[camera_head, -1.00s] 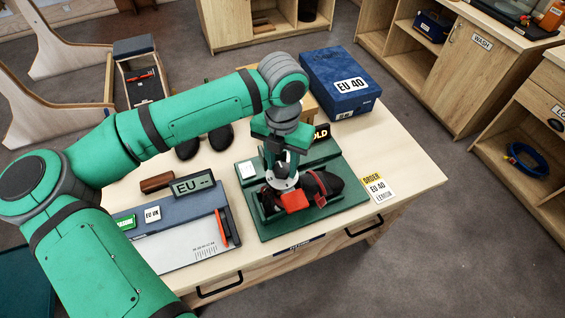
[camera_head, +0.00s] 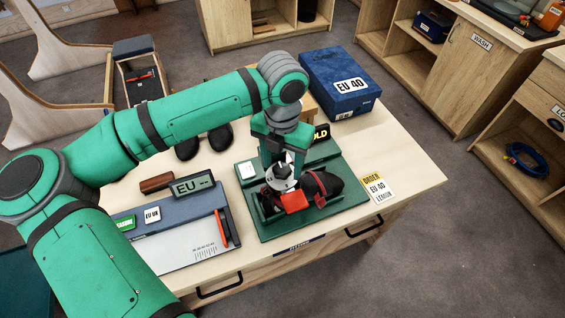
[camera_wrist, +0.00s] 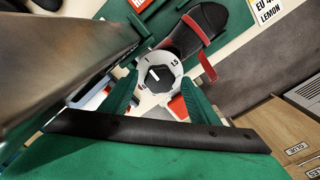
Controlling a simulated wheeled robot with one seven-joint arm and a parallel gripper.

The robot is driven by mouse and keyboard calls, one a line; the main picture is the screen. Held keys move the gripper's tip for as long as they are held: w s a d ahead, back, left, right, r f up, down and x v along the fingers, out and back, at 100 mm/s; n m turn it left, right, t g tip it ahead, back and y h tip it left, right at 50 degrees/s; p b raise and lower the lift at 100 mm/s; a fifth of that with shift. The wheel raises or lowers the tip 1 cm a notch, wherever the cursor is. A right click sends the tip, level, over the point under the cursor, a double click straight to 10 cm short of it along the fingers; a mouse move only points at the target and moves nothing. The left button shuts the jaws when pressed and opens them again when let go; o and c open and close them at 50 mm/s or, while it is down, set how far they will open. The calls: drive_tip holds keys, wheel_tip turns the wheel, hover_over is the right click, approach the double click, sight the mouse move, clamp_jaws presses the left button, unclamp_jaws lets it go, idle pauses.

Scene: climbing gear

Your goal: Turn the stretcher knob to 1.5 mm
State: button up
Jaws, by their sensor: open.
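The stretcher knob (camera_wrist: 160,80) is dark and faceted with a white mark, on a white dial (camera_wrist: 172,60) with 1 and 1.5 printed on it. In the wrist view the white mark sits on the knob's left part, and its exact reading is unclear. My gripper (camera_wrist: 160,94) is open, its green fingers on either side of the knob; contact cannot be told. In the head view my gripper (camera_head: 284,160) points down over the green stretcher (camera_head: 332,216). A black and red climbing shoe (camera_head: 322,186) lies in the stretcher beside the dial.
A blue EU 40 box (camera_head: 340,82) stands behind on the table. An order card (camera_head: 376,188) lies to the right. A size display (camera_head: 193,185) and measuring board (camera_head: 190,245) are at left. Black shoes (camera_head: 220,137) stand behind my arm.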

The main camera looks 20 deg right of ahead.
sight(283, 168)
wheel_tip(283, 168, up, 10)
drive_tip(key=shift+r, duration=0.25)
idle(0.4)
